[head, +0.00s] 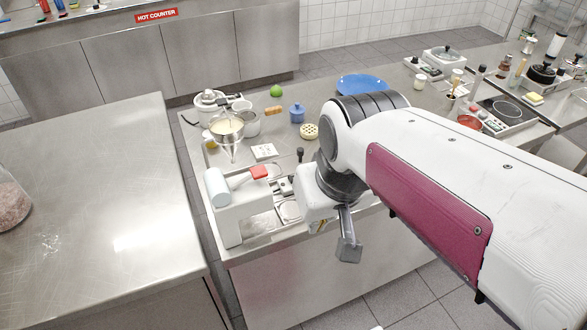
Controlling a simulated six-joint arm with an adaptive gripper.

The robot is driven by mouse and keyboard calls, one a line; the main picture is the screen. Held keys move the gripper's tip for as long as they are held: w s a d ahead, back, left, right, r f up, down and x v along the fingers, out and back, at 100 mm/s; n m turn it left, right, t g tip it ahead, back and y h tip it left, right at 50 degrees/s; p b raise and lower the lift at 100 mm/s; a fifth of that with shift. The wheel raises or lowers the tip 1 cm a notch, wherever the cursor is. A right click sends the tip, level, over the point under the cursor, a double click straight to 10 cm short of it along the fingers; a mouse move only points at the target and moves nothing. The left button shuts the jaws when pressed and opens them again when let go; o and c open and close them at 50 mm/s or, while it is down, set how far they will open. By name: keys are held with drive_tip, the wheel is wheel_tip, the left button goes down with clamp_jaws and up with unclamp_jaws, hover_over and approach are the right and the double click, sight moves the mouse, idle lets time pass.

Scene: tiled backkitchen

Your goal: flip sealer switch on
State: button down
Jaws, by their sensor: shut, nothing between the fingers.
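The sealer appears to be the white machine (238,215) at the front left corner of the steel counter, with a rounded white roll or cylinder on top and a red-ended lever (258,172). I cannot make out its switch; the side facing away from the camera and the part near my arm are hidden. My gripper (348,250) is to the right of the sealer, beyond the counter's front edge in this view, pointing down. Its fingers are shut and empty, and apart from the sealer.
Behind the sealer stand a metal funnel on a stand (228,128), a white block (264,151), a blue pot (297,114) and a green ball (276,91). A blue plate (362,84) lies farther back. A mostly bare steel table (100,200) stands left across a narrow gap.

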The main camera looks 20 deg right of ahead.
drive_tip(key=w+d, duration=0.3)
drive_tip(key=w, duration=0.7)
drive_tip(key=w+d+r+n, duration=0.1)
drive_tip(key=w+d, duration=0.3)
drive_tip(key=w, duration=0.7)
drive_tip(key=shift+d+y, duration=0.25)
drive_tip(key=shift+y, duration=0.15)
drive_tip(key=shift+w, duration=0.1)
hover_over(291, 177)
drive_tip(key=s, duration=0.1)
drive_tip(key=f, duration=1.1)
drive_tip(key=shift+d+f, duration=0.25)
drive_tip(key=shift+f, duration=0.05)
drive_tip(key=shift+a+f, duration=0.1)
drive_tip(key=shift+f, duration=0.8)
